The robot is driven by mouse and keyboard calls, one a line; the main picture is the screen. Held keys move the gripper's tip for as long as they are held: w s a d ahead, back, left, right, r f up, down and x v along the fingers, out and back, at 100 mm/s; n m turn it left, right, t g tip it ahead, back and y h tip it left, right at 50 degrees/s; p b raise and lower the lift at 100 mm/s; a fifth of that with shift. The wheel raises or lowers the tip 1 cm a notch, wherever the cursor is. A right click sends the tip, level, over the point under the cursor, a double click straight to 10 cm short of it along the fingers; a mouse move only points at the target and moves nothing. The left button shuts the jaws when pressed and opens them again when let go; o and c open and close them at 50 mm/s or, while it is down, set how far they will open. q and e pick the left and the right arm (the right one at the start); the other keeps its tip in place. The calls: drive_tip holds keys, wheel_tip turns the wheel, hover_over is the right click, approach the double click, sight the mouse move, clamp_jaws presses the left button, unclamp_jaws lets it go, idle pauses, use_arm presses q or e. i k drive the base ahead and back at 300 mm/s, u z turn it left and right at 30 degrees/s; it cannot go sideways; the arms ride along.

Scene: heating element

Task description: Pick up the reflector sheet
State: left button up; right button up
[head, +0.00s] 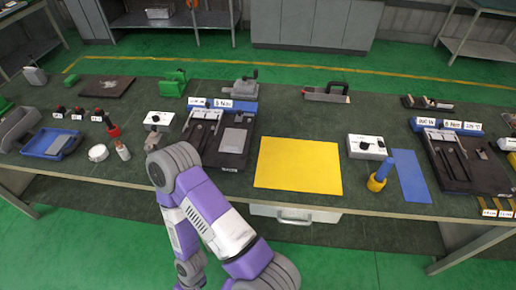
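No sheet is labelled legibly as the reflector sheet. A small flat grey plate (234,140) lies on the black fixture board (228,160) left of centre and looks most like metal sheet. A large flat yellow sheet (298,166) lies at the front middle of the bench, and a narrow blue sheet (410,176) lies farther right. One of my purple and white arms rises from the bottom and bends in front of the bench, left of centre. Neither gripper can be made out. No sheet is seen held.
The long dark bench (285,115) carries a second fixture board (468,165) at right. White control boxes (367,147), a yellow and blue tool (379,175), a blue tray (51,144) and a tape roll (98,153) stand around. Bare bench shows behind the yellow sheet.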

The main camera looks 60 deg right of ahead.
sight(233, 140)
drive_tip(key=z, duration=1.3)
